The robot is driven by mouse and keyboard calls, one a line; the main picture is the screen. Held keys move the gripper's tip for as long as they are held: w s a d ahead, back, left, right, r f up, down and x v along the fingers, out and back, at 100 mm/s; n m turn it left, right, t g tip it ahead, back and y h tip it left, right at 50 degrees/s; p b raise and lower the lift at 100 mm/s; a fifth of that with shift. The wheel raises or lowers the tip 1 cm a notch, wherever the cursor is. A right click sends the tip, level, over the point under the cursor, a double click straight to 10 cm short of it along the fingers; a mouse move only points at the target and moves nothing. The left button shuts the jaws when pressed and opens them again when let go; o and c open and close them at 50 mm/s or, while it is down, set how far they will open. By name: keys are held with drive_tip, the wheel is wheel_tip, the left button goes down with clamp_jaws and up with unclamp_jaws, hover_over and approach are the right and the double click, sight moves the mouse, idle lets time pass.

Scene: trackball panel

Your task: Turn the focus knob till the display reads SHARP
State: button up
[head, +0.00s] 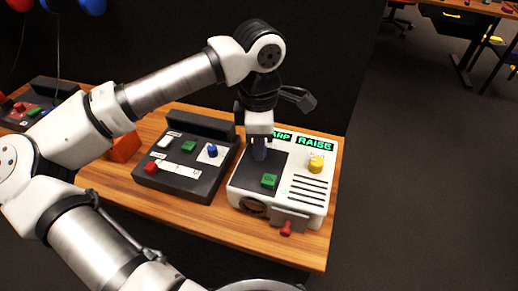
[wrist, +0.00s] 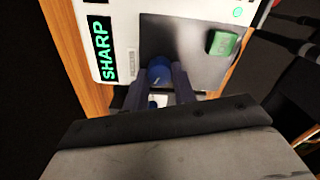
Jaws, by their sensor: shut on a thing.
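The white projector-like device (head: 322,175) stands on the wooden table. My gripper (head: 259,152) points down at its dark top panel. In the wrist view, my gripper (wrist: 159,84) is shut on the blue focus knob (wrist: 159,68), with one finger on each side. The display (wrist: 102,48) reads SHARP in green letters in the wrist view. In the head view its left part is hidden behind my gripper, and only the end of the word shows on the display (head: 284,136).
A yellow knob (head: 316,164), a green button (head: 269,181) and a red lever (head: 286,228) are on the same device. A dark control box (head: 184,178) stands close to its left. Open floor lies to the right.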

drive_tip(key=shift+m+b, duration=0.3)
drive_tip(key=shift+m, duration=0.2)
drive_tip(key=o, duration=1)
wheel_tip(320, 180, up, 14)
drive_tip(key=shift+f+b, duration=0.1)
drive_tip(key=shift+b, duration=0.2)
